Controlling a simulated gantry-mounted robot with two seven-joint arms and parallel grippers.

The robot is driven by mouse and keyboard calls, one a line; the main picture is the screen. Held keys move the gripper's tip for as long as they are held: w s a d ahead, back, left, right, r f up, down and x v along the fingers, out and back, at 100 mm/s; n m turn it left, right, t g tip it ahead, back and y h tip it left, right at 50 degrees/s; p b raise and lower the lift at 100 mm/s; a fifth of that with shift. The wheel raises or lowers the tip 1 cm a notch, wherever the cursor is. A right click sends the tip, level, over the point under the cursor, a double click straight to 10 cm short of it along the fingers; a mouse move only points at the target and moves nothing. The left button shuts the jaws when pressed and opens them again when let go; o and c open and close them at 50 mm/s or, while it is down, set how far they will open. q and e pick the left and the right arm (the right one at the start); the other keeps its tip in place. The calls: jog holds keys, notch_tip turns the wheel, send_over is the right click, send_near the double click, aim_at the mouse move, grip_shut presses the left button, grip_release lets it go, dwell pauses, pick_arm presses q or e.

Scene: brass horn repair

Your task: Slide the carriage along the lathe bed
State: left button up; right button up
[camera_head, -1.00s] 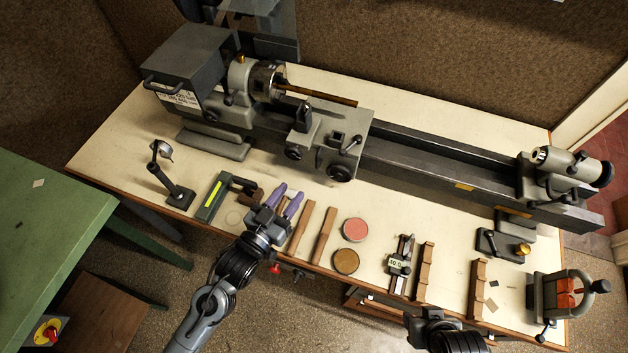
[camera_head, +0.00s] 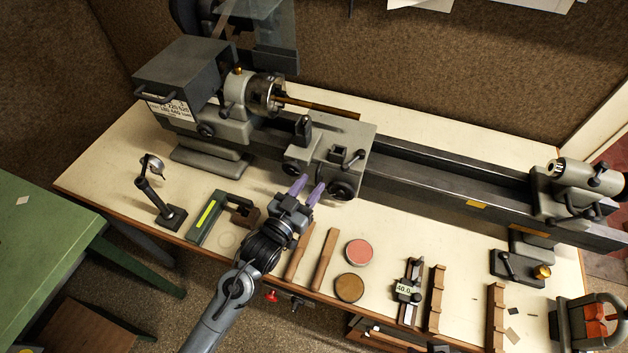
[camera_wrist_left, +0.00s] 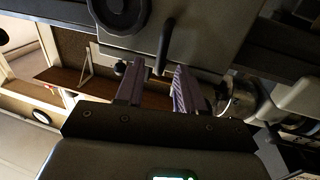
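The grey lathe carriage (camera_head: 330,152) sits on the dark lathe bed (camera_head: 440,172), near the headstock at the left. It carries small levers and has handwheels on its front, one of them a dark handwheel (camera_head: 342,190). My left gripper (camera_head: 308,190) is open, its two purple fingers apart and pointing at the carriage front, just below and left of that handwheel. In the left wrist view the open fingers (camera_wrist_left: 157,90) stand below the carriage front (camera_wrist_left: 190,35), close to a dark lever. Contact cannot be told. My right gripper is not clearly visible.
The tailstock (camera_head: 577,190) stands at the bed's right end, with bare bed between it and the carriage.

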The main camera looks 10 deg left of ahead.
pick_arm(q)
jog(key=shift+x, duration=1.3)
grip_shut()
